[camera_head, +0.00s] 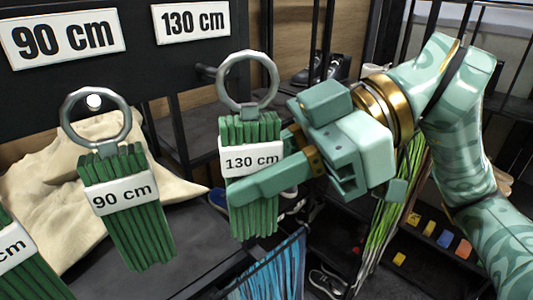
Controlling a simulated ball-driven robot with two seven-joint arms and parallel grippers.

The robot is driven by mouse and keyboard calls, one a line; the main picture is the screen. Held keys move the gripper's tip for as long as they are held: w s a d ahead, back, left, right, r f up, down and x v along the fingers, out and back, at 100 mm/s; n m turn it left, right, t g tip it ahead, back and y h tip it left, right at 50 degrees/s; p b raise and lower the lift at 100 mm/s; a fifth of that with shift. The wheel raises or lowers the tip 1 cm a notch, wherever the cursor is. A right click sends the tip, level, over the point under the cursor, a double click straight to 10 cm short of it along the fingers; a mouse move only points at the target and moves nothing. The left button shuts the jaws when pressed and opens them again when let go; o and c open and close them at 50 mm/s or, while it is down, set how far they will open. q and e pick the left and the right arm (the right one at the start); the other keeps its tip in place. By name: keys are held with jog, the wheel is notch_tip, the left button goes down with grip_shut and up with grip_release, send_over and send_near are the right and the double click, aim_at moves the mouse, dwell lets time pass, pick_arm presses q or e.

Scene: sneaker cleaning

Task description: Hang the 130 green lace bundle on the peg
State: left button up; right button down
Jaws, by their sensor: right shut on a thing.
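The 130 green lace bundle (237,205) has a metal ring on top and a white 130 cm label. My right gripper (262,172) comes in from the right and is shut on this bundle around its label. The bundle is upright, its ring just below the 130 cm sign (191,22). A dark peg (205,70) shows beside the ring's left edge; I cannot tell whether the ring is around it. My left gripper is not in view.
A 90 cm green bundle (140,235) hangs by its ring on a peg at left, under the 90 cm sign (63,38). Another bundle (30,265) is cut off at lower left. Beige cloth (50,180) lies behind. Blue laces (275,275) hang below.

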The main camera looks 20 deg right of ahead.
jog(key=w, duration=0.1)
jog(key=w+a+f, duration=0.1)
jog(key=w, duration=0.3)
jog(key=shift+a+f, duration=0.15)
jog(key=shift+a, duration=0.25)
dwell(0.5)
jog(key=c, duration=1.1)
grip_release()
jog(key=shift+c, duration=0.2)
